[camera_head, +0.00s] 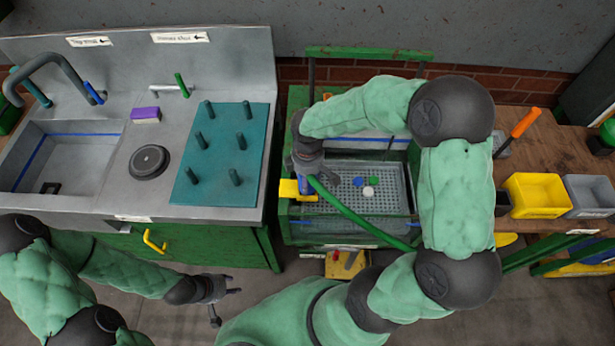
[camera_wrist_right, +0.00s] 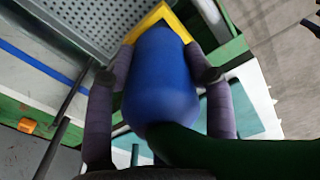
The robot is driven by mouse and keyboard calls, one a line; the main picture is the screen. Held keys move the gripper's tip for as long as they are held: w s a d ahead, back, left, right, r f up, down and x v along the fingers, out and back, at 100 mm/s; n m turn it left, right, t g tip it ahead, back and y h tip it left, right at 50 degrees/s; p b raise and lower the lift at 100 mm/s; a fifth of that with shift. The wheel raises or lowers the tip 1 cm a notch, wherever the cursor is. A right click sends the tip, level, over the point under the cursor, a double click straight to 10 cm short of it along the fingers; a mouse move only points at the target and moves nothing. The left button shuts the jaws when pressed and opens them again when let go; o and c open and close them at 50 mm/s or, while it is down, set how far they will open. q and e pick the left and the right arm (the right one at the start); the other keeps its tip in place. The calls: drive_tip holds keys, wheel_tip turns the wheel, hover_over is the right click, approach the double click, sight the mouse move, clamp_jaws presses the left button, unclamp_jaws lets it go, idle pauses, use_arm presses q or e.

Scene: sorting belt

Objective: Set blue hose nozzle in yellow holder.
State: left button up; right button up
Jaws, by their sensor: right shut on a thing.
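The blue hose nozzle (camera_wrist_right: 162,90) is between the fingers of my right gripper (camera_wrist_right: 157,75), which is shut on it. A green hose (camera_wrist_right: 245,155) runs from its near end. In the head view, a bit of the nozzle (camera_head: 305,186) shows below my right gripper (camera_head: 306,175), right at the yellow holder (camera_head: 288,190) on the green cart's left edge. In the wrist view, the yellow holder (camera_wrist_right: 172,17) surrounds the nozzle's far end; how deep the nozzle sits is hidden. My left gripper (camera_head: 226,304) is open and empty, low in front of the sink unit.
The green cart holds a perforated grey tray (camera_head: 390,200) with several small discs. The steel sink unit, with a teal peg board (camera_head: 215,160), stands left. Yellow (camera_head: 537,193) and grey (camera_head: 588,194) bins stand on the wooden bench at right. The hose (camera_head: 355,222) crosses the cart.

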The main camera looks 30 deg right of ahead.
drive_tip(key=shift+f+b, duration=0.35)
drive_tip(key=shift+f, duration=0.2)
idle(0.4)
drive_tip(key=o, duration=1)
drive_tip(key=shift+o, duration=0.2)
wheel_tip(320, 180, up, 12)
idle(0.3)
